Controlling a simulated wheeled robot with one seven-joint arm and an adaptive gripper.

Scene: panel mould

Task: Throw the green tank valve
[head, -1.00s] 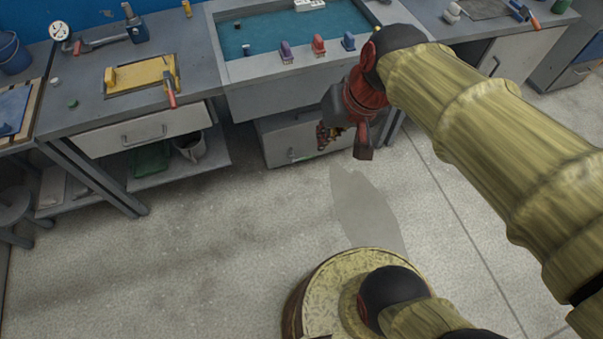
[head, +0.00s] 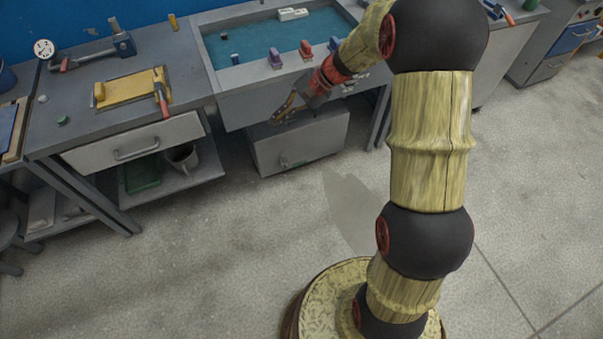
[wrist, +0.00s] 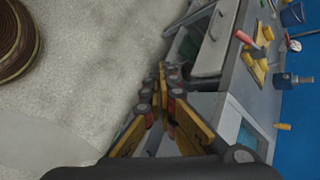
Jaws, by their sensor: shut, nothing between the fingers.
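I cannot make out a green valve for certain. The tank (head: 225,82) is a grey basin of blue-green water, with a purple valve (head: 275,58), a red valve (head: 306,50) and a blue valve (head: 333,45) in a row on its front rim. My arm covers part of the tank's right side. My gripper (head: 280,114) is in front of the tank's front wall, below the rim valves and apart from them. In the wrist view its fingers (wrist: 168,72) are together with nothing between them.
A grey cabinet (head: 320,138) stands under the tank, with a small green mark near its lower front. The left bench (head: 75,88) bears a yellow plate (head: 130,88), a vice (head: 122,42) and a small green cap (head: 63,121). The floor in front is clear.

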